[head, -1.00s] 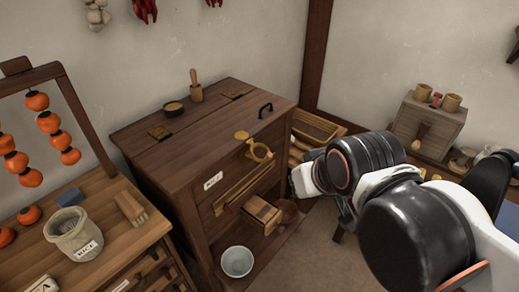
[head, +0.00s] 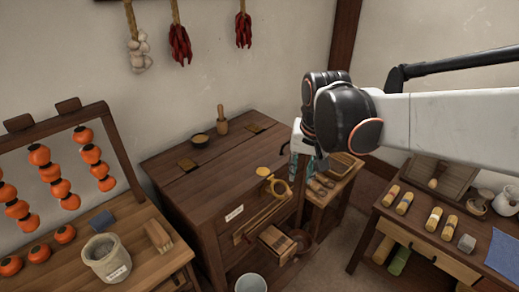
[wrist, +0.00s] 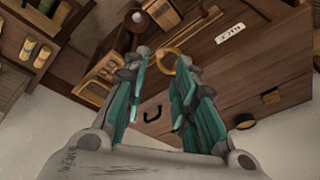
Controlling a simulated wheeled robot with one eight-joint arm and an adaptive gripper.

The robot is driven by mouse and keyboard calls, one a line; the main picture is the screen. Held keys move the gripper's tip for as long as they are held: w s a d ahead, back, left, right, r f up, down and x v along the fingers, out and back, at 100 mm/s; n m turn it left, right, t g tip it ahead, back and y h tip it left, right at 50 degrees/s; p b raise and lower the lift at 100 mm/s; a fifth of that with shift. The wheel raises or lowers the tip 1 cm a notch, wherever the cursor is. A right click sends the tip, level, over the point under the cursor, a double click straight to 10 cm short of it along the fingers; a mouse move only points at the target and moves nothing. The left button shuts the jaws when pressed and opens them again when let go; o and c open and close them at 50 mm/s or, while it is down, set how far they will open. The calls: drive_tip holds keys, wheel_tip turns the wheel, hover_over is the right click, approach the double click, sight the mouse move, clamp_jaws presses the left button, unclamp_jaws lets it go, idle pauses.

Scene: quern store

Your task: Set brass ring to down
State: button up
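The brass ring (head: 281,187) juts from the front of the dark wooden cabinet (head: 190,196), beside a round brass piece (head: 263,171). In the wrist view the ring (wrist: 160,66) shows beyond and between the fingertips. My gripper (head: 296,175) is close to the ring, at its upper right in the head view. Its teal fingers are open with a clear gap between them in the wrist view (wrist: 163,62). I see nothing held, and cannot tell whether a finger touches the ring.
A small wooden drawer (head: 276,241) sticks out below the ring, above a pale bowl (head: 251,284). A mortar-like pot (head: 106,258) stands on the left bench. A table (head: 428,246) stands at right.

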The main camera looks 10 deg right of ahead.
sight(289, 191)
drive_tip(key=w+f+m+g+p, duration=0.3)
drive_tip(key=w+p, duration=0.2)
drive_tip(key=w, duration=0.4)
drive_tip(key=f+b, duration=0.1)
drive_tip(key=f, duration=0.6)
drive_tip(key=f+b, duration=0.2)
drive_tip(key=f, duration=0.4)
drive_tip(key=shift+d+f, duration=0.2)
drive_tip(key=shift+f, duration=0.2)
clamp_jaws()
